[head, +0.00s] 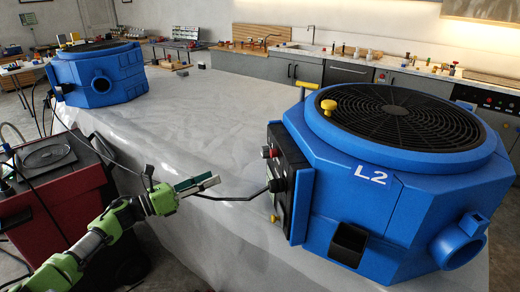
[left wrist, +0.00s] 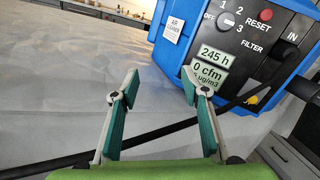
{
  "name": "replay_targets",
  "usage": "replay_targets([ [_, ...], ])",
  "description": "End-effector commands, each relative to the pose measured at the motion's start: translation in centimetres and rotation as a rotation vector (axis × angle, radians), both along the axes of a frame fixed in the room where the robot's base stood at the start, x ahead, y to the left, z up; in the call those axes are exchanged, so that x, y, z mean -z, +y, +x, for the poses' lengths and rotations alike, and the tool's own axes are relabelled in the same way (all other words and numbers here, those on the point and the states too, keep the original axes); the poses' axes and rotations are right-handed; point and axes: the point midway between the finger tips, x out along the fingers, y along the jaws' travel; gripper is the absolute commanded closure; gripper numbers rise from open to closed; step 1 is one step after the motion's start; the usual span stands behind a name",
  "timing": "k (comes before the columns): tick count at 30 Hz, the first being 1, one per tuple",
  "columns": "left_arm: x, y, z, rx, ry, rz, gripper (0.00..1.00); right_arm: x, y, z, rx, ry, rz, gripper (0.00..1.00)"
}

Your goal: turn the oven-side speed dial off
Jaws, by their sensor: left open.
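The blue air cleaner (head: 400,205) marked L2 stands at the right end of the covered table. Its control panel faces left and also shows in the left wrist view (left wrist: 245,45). There the small speed dial (left wrist: 226,19) sits among the marks OFF, 1, 2 and 3; its setting is too small to tell. My left gripper (head: 217,179) is open and empty, left of the panel and apart from it. Its two teal-padded fingers (left wrist: 163,80) also show in the left wrist view, spread below and left of the dial. My right gripper is out of view.
A red RESET button (left wrist: 266,14) sits beside the dial, above readouts (left wrist: 212,65). A black cable (head: 235,198) runs to the panel. A second blue machine (head: 100,75) stands at the far left. The grey sheet (head: 185,120) between the machines is mostly clear.

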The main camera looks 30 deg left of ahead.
Motion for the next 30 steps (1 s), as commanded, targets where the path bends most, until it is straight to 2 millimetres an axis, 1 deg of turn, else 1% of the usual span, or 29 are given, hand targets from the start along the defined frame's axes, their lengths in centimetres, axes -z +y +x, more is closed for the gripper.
replay_targets([
  [1, -3.3, -0.5, -0.3, 0.075, -0.071, 0.136, 0.58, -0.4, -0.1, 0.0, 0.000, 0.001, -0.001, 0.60],
  [3, -6.4, -1.4, -1.1, 0.170, -0.160, 0.297, 0.58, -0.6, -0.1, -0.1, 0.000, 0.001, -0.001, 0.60],
  [6, -9.0, -2.4, -2.3, 0.267, -0.254, 0.458, 0.58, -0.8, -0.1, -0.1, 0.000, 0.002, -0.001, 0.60],
  [8, -10.0, -2.8, -2.8, 0.306, -0.290, 0.518, 0.58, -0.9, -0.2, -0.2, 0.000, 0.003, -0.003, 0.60],
  [12, -10.8, -3.4, -3.0, 0.340, -0.324, 0.569, 0.58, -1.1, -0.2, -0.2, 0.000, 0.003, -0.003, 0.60],
  [16, -10.9, -4.3, -2.1, 0.340, -0.326, 0.568, 0.58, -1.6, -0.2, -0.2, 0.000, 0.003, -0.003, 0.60],
  [30, -11.1, -10.1, 3.9, 0.337, -0.325, 0.562, 0.58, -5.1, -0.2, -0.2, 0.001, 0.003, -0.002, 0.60],
])
